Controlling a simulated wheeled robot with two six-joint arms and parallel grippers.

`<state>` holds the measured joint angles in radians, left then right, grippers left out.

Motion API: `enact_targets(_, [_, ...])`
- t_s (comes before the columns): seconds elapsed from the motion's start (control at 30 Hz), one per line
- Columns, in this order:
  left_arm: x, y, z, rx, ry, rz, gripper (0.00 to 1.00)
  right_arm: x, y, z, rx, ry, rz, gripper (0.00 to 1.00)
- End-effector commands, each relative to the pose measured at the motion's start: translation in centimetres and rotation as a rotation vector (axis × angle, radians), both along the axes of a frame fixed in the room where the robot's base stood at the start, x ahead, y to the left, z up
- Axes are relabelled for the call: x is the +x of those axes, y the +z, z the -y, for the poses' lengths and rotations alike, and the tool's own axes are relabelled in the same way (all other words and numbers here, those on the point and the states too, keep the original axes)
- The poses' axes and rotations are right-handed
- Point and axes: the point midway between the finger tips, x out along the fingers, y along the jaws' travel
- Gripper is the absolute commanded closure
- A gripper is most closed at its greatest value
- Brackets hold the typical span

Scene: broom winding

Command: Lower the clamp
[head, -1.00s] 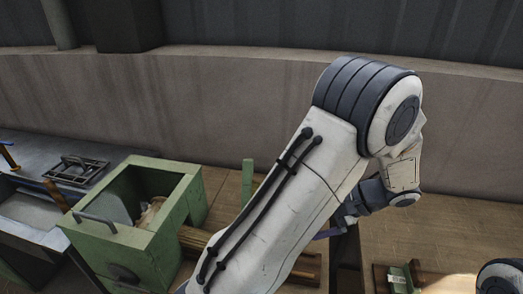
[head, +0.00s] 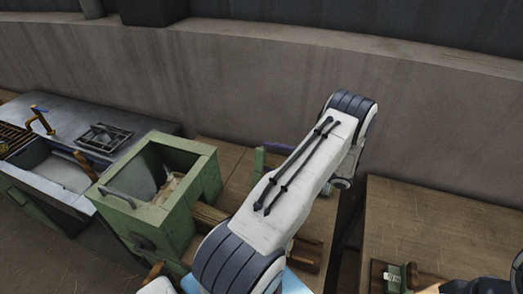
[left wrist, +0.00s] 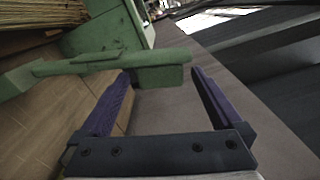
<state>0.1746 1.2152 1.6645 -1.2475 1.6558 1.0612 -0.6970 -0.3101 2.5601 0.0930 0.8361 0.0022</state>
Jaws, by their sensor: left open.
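A green bar with a block-like end, which looks like the clamp (left wrist: 110,66), crosses the left wrist view from the left. Its block end shows between the fingertips of my left gripper (left wrist: 162,73). The purple fingers are spread wide and do not hold it. I cannot tell whether they touch it. In the head view the clamp (head: 259,160) stands upright beside the green machine, and a purple finger of my left gripper (head: 278,147) shows just right of it. My white left arm hides much of that gripper and the clamp's surroundings. My right gripper is not in view.
The green box-like machine (head: 203,160) stands left of my arm. A sink counter (head: 60,118) is further left. A wooden table (head: 430,225) with a small green fixture (head: 393,278) is at the right. A concrete wall (head: 270,75) runs behind.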

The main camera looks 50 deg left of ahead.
Motion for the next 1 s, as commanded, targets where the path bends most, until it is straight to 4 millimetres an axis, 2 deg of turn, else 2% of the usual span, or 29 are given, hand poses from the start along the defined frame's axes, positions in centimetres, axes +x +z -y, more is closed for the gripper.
enact_targets(0.03, [-0.5,0.4,-0.7,-0.001,0.003,-0.003,0.0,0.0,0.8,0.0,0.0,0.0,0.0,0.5])
enact_targets(0.2, [-1.4,0.2,-2.4,-0.002,0.0,-0.001,0.0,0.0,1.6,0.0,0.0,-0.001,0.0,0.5])
enact_targets(0.57, [-1.5,-0.1,-2.9,-0.002,-0.005,0.0,0.0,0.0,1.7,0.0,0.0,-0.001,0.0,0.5])
enact_targets(0.6, [-1.5,-0.1,-2.9,-0.002,-0.005,0.0,0.04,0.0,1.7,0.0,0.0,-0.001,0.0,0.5])
enact_targets(0.77, [-1.5,-0.1,-2.8,-0.002,-0.005,0.0,0.65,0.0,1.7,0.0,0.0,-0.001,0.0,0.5])
enact_targets(0.8, [-1.5,-0.1,-2.8,-0.002,-0.005,0.0,0.8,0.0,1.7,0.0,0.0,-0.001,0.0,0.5])
enact_targets(0.87, [-1.5,-0.1,-2.8,-0.002,-0.005,0.0,1.0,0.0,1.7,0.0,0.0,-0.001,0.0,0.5])
enact_targets(1.0, [-1.6,-0.1,-2.9,-0.003,-0.003,0.001,1.0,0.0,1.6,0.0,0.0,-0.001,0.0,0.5])
